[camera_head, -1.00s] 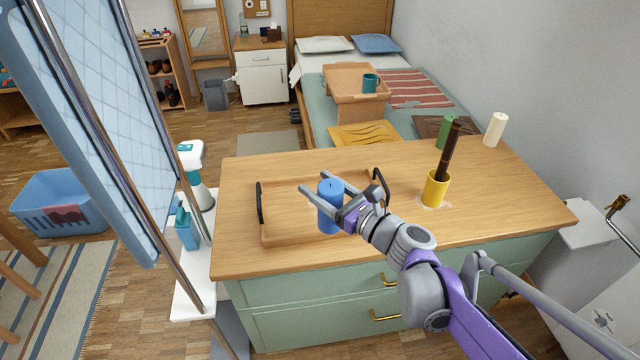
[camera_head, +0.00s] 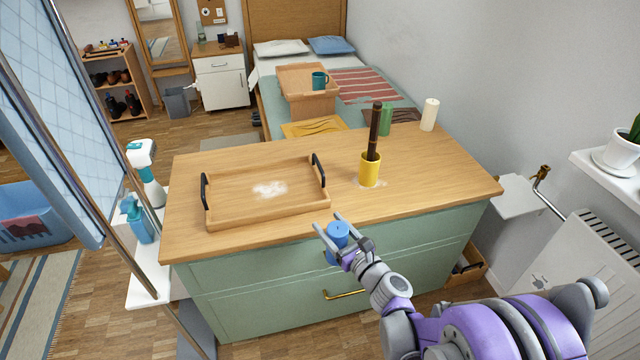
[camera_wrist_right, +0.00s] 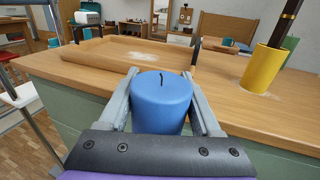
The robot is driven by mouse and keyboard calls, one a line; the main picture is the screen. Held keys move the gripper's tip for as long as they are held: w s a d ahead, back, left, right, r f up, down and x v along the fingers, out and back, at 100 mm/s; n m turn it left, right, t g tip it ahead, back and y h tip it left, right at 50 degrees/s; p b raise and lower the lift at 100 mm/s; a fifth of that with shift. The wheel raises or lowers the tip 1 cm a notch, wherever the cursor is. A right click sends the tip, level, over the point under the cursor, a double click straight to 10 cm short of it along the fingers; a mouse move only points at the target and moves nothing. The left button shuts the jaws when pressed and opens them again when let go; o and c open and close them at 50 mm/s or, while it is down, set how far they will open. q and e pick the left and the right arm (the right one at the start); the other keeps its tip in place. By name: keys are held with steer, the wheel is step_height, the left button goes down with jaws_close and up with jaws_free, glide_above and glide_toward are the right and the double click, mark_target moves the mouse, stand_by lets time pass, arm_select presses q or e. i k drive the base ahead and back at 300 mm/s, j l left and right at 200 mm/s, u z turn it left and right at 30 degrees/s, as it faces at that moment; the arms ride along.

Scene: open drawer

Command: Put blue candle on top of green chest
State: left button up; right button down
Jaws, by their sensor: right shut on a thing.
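The blue candle (camera_head: 337,230) is upright in my right gripper (camera_head: 327,222), whose fingers are shut on its two sides. In the right wrist view the candle (camera_wrist_right: 162,100) fills the space between the fingers, wick up. The green chest (camera_head: 250,300) has green drawer fronts and a wooden top (camera_head: 235,240). The candle appears at the chest's front edge, seemingly just in front of it; its base is partly hidden by the gripper. My left gripper is not in view.
On the chest top stand a wooden tray (camera_head: 232,211) with a whitish patch in it, a yellow cup (camera_head: 370,172) holding a dark stick, a green candle (camera_head: 386,120) and a white candle (camera_head: 430,114). The front right of the top is clear. A radiator (camera_head: 570,270) is at right.

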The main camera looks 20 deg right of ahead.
mark_target(415, 171)
steer(key=l, duration=2.6)
steer(key=z, duration=0.05)
